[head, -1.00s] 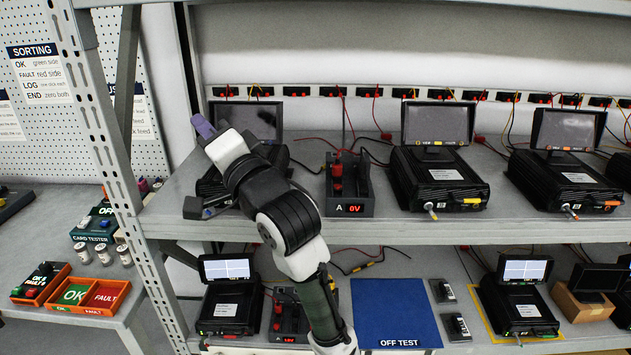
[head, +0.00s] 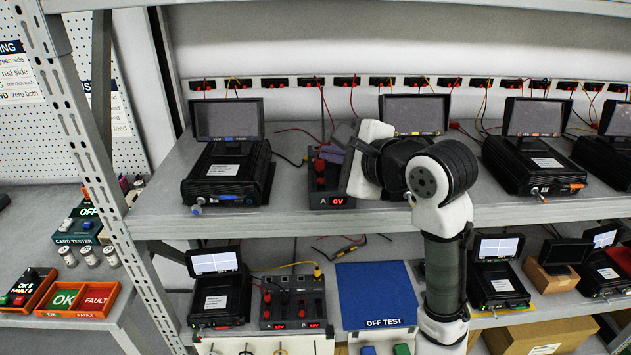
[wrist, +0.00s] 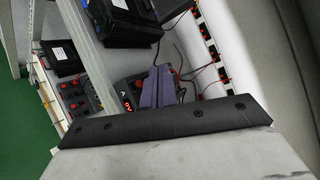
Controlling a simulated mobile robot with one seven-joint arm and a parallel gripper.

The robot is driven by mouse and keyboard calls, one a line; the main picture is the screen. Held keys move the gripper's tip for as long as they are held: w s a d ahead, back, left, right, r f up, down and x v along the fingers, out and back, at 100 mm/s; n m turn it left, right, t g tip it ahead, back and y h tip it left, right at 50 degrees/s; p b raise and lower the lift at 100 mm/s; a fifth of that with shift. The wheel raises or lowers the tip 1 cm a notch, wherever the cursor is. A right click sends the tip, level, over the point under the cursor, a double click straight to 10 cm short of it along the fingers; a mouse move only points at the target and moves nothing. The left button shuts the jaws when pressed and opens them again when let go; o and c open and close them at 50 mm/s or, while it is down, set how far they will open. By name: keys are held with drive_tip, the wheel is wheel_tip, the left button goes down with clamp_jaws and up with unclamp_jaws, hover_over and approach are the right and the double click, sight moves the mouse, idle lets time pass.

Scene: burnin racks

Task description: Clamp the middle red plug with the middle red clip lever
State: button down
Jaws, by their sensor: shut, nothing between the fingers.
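My gripper (head: 335,153), with purple fingers, is shut and empty. It is over the right side of the dark supply unit A (head: 330,203) on the upper shelf, which reads 0V. Red parts (head: 319,167) stand up on the left of that unit. I cannot tell plug from clip lever there, and my gripper hides its right side. A second supply unit (head: 292,305) with several red plugs or levers is on the lower shelf; which are the middle ones is unclear.
Black devices with screens stand left (head: 228,172) and right (head: 532,165) of unit A. Thin cables run behind them to a socket strip (head: 345,82). A blue OFF TEST mat (head: 376,297) lies on the lower shelf. A perforated rack post (head: 75,110) stands at left.

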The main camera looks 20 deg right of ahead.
sight(320, 184)
drive_tip(key=shift+w+d+f+b, duration=0.1)
drive_tip(key=shift+w+f+b, duration=0.55)
drive_tip(key=shift+f, duration=0.6)
drive_tip(key=shift+w+d+f+b, duration=0.15)
drive_tip(key=shift+w+f+b, duration=0.25)
drive_tip(key=shift+w+f, duration=0.65)
drive_tip(key=shift+w+d+f+b, duration=0.1)
drive_tip(key=shift+w+f+b, duration=0.45)
drive_tip(key=shift+f, duration=0.9)
